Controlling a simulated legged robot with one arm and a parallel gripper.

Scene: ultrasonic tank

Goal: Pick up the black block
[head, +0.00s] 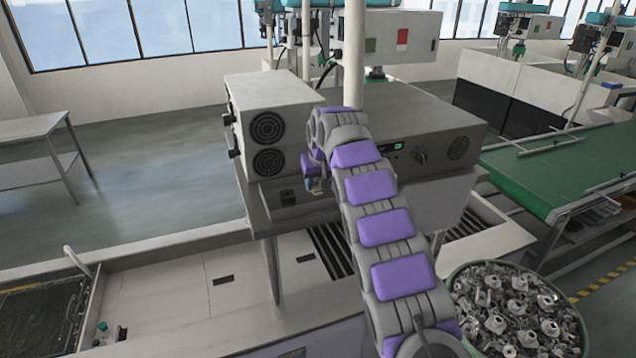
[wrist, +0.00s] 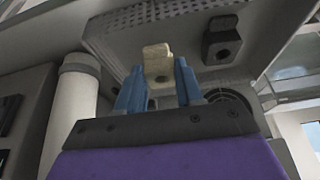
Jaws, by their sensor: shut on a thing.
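The black block (head: 288,196) sits on the front ledge of the grey machine, left of my gripper (head: 314,185). It also shows in the wrist view, where the black block (wrist: 222,42) has a round hole and lies right of the fingers, apart from them. My gripper (wrist: 158,75) has blue fingers shut on a beige block (wrist: 156,55), which also has a hole. Whether the beige block touches the ledge, I cannot tell. The beige block is small and mostly covered by the fingers in the head view.
A grey box with two round fans (head: 267,140) stands behind the black block. A white pole (head: 353,60) rises behind my arm. A round bin of metal parts (head: 515,310) is at the lower right, and a green conveyor (head: 550,170) is at the right.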

